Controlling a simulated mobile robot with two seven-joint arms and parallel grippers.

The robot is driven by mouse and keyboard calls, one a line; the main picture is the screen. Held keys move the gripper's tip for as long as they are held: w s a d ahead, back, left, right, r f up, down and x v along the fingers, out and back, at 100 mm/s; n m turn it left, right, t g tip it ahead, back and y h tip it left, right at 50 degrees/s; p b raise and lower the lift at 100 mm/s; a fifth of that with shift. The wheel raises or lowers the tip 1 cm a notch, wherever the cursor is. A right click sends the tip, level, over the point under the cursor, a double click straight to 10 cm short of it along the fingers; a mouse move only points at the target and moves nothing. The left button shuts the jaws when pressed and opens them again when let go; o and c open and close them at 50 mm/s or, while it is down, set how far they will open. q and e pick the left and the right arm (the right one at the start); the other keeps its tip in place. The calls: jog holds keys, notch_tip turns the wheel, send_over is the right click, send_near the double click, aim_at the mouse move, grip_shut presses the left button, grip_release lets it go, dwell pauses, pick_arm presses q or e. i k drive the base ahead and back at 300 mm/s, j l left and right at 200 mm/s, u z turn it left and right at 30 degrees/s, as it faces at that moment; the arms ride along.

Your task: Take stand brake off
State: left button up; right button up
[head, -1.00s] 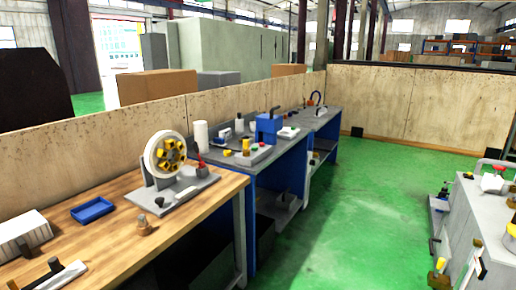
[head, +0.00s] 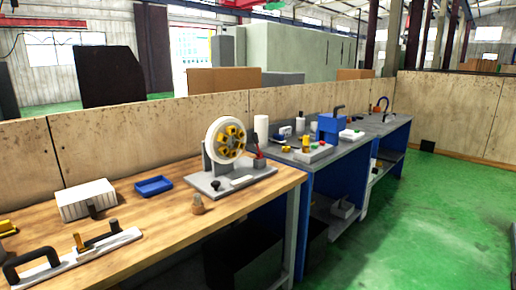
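A balancing stand (head: 232,184) with a grey base plate and grey uprights sits near the right end of the wooden bench. It bears a white wheel (head: 213,135) with several yellow pieces around its hub. A lever with a red part and a dark upper end, which looks like the stand brake (head: 258,150), rises from a small grey block at the right of the base. It leans up and left beside the wheel; whether it touches the wheel cannot be told. A dark knob (head: 215,184) is at the base's front left. Neither gripper is in view.
On the wooden bench (head: 150,220) are a blue tray (head: 153,186), a white ribbed block (head: 86,199), a small brown-grey piece (head: 198,205) and a pale bar with black handles (head: 75,262). A grey-topped blue bench (head: 335,150) adjoins at right. Green floor (head: 430,220) is clear at right.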

aim_at(255, 137)
jog(key=i+l+u, duration=0.55)
jog(key=u, duration=0.3)
jog(key=i+l+u, duration=0.15)
jog(key=l+u, duration=0.25)
jog(key=i+l, duration=0.15)
jog(key=l, duration=0.4)
jog(key=i+l+u, duration=0.1)
jog(key=l, duration=0.4)
jog(key=i+l, duration=0.15)
jog(key=l, duration=0.4)
jog(key=i+l, duration=0.15)
jog(key=l, duration=0.4)
jog(key=i+l+u, duration=0.1)
jog(key=l, duration=0.45)
jog(key=i+l, duration=0.15)
jog(key=l, duration=0.4)
